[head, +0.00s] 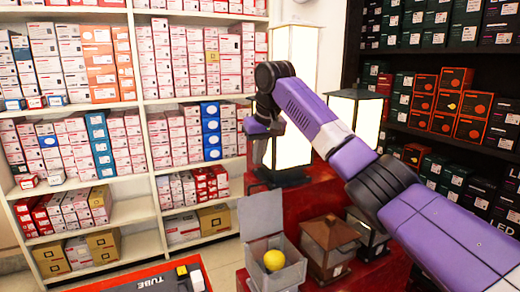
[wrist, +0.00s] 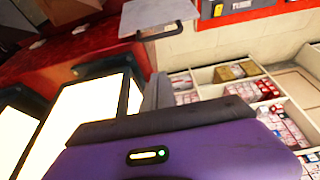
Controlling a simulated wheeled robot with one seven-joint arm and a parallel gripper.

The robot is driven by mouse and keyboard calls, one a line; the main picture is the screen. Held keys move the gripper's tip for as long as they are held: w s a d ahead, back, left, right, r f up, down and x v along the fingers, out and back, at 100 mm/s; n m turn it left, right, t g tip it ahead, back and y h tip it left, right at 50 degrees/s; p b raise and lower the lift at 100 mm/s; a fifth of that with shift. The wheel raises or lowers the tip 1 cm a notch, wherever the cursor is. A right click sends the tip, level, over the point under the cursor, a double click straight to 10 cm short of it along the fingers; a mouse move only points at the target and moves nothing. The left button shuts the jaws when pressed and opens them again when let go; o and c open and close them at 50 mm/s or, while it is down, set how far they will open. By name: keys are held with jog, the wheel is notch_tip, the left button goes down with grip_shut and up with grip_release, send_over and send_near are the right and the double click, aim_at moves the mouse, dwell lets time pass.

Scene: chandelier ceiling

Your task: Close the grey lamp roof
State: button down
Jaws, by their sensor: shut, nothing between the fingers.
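The grey lamp (head: 290,280) stands on a red stand at the bottom centre of the head view. Its roof (head: 261,214) is raised, tilted up at the back of the body. A round yellow thing (head: 274,260) sits in the open body. A grey panel, which looks like this roof (wrist: 158,16), shows at the top of the wrist view. My gripper (head: 264,130) is shut and empty, above and behind the roof in the picture, apart from it, before a tall lit lamp. Its fingertips are small and partly unclear in the head view.
A brown-roofed lamp (head: 330,236) and a darker lamp (head: 368,232) stand right of the grey lamp. Tall lit lamps (head: 296,50) (head: 357,108) stand behind. Shelves of boxes (head: 150,105) line the left and back. A red box marked TUBE (head: 150,281) is at the lower left.

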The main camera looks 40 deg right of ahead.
jog(key=shift+s+a+f+p, duration=0.1)
jog(key=shift+s+f+p, duration=0.25)
jog(key=shift+f, duration=0.55)
jog(key=shift+s+a+f+p, duration=0.1)
jog(key=shift+s+f+p, duration=0.2)
jog(key=shift+f, duration=0.6)
jog(key=shift+s+a+f+p, duration=0.1)
jog(key=shift+s+f+p, duration=0.25)
jog(key=shift+f, duration=0.55)
jog(key=shift+s+f, duration=0.1)
